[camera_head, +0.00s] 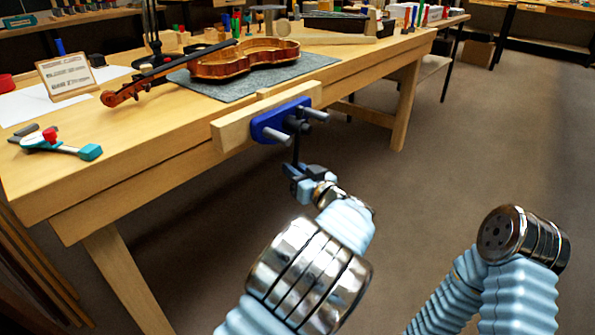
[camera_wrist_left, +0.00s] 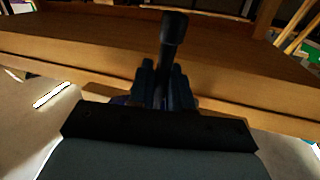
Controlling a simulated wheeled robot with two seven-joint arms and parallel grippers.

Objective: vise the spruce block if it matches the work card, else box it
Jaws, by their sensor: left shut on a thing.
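The vise at the bench's front edge has a pale wooden jaw (camera_head: 235,130) and a blue plate (camera_head: 268,127) with metal rods. My left gripper (camera_head: 298,172) is shut on the vise's dark handle bar (camera_head: 296,150). In the left wrist view the handle (camera_wrist_left: 173,38), with its rounded end, rises from between the dark fingers (camera_wrist_left: 165,88). A small strip of pale wood (camera_head: 275,91) shows behind the jaw; I cannot tell whether it is the spruce block. The work card (camera_head: 66,74) leans on a wooden stand at the bench's left. My right gripper is out of view.
A violin (camera_head: 240,62) lies on a grey mat (camera_head: 312,63) behind the vise. A teal tool with a red knob (camera_head: 60,145) lies at the left. A dark tray (camera_head: 335,22) and several small items stand at the back.

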